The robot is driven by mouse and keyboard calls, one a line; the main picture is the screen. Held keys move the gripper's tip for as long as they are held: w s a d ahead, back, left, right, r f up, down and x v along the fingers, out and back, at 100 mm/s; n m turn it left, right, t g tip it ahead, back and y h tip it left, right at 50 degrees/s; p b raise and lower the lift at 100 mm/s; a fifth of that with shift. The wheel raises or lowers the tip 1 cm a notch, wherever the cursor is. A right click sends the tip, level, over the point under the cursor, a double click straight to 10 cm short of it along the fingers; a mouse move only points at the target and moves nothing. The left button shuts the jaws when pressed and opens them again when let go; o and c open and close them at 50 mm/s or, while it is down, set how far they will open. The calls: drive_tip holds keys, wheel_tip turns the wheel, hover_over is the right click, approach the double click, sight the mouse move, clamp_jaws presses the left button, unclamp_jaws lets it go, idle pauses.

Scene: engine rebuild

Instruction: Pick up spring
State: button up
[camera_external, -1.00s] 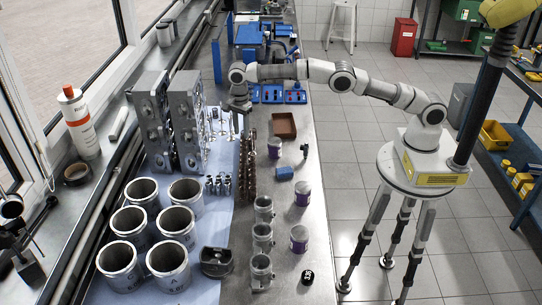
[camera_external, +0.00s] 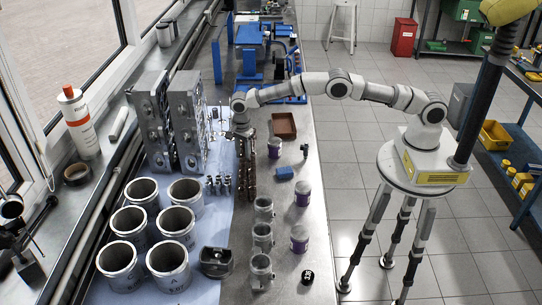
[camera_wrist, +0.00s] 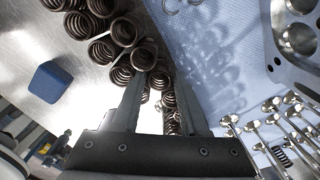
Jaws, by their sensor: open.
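The springs (camera_external: 249,178) stand close together in a row of brown coils, on the metal bench along the edge of the blue cloth. In the wrist view they are several upright coils (camera_wrist: 123,33), running from the top left down behind my fingers. My gripper (camera_external: 241,132) is over the far end of this row in the external view, pointing down. In the wrist view my gripper (camera_wrist: 158,80) is open, with springs showing between and beyond its two fingers. It holds nothing. The fingers hide part of the row, and contact with a spring cannot be told.
Grey cylinder heads (camera_external: 187,125) stand tall to the left of my gripper. Valves (camera_wrist: 292,120) lie on the blue cloth (camera_wrist: 215,50). A blue block (camera_wrist: 50,82) and a brown tray (camera_external: 284,125) are to the right of the springs on the bench. Cylinder liners (camera_external: 168,262) stand nearer the camera.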

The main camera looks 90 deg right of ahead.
clamp_jaws()
drive_tip(key=shift+r, duration=0.1)
